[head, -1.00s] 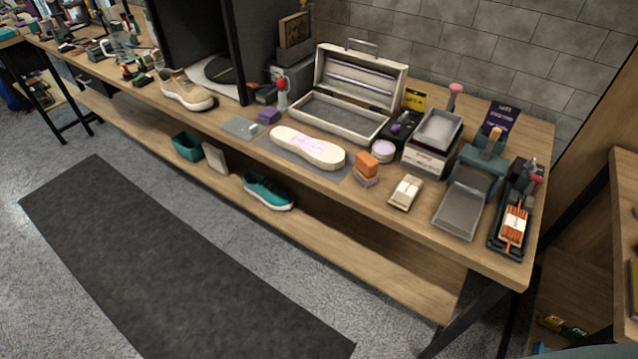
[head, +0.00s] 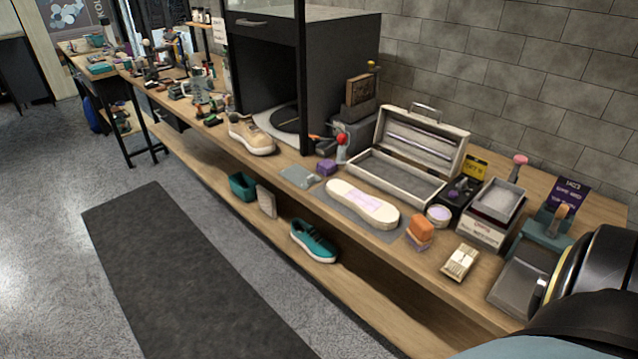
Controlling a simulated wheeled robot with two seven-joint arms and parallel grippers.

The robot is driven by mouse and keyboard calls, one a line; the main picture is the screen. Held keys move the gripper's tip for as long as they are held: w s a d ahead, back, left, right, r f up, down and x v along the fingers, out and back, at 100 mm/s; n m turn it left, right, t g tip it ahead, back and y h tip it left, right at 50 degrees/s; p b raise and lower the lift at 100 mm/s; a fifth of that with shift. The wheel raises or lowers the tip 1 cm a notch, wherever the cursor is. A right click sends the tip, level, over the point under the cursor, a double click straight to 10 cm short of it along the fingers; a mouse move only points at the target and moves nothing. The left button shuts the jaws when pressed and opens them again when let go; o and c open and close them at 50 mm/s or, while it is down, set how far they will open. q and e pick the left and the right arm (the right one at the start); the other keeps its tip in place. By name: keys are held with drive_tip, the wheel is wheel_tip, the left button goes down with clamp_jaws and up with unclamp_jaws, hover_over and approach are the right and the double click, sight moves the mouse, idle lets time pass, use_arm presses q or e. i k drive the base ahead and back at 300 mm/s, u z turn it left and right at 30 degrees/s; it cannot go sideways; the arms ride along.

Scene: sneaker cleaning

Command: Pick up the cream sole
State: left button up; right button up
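The cream sole (head: 361,203) lies flat on a grey mat (head: 337,212) on the wooden bench, with a pale lilac patch on its upper face. It sits in front of the open case. A beige sneaker (head: 251,136) stands further left on the bench, beside the black cabinet. A dark part of my own arm fills the lower right corner. Neither of my grippers shows in the head view.
An open cream case (head: 404,178) stands behind the sole. A teal sneaker (head: 314,241) is on the lower shelf (head: 352,289). Floor in front holds a dark mat (head: 185,270).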

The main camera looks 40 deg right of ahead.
sight(377, 213)
drive_tip(key=u, duration=0.05)
drive_tip(key=i, duration=3.85)
drive_tip(key=z, duration=3.55)
